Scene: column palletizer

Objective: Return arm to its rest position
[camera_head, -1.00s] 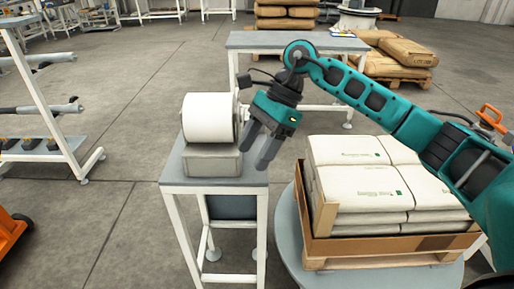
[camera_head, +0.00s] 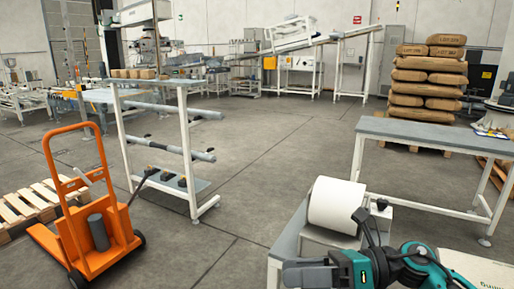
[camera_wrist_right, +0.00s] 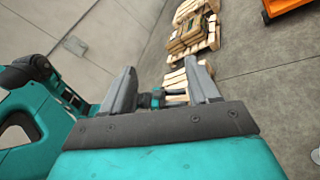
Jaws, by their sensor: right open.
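My right gripper (camera_head: 305,274) is at the bottom edge of the head view, in front of the small stand with the white roll (camera_head: 337,205). Its grey fingers point left and are partly cut off by the frame. In the right wrist view the two fingers of my right gripper (camera_wrist_right: 163,88) are apart, with no object held between them. Floor and pallets show beyond the gap. Teal links of my arm show at the lower right of the head view. My left gripper is not seen in the head view.
An orange hand truck (camera_head: 88,215) stands at left beside an empty pallet (camera_head: 38,203). A white rack (camera_head: 165,140) is behind it. A grey-topped table (camera_head: 425,132) is at right, with stacked brown sacks (camera_head: 428,85) beyond. Floor between rack and table is clear.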

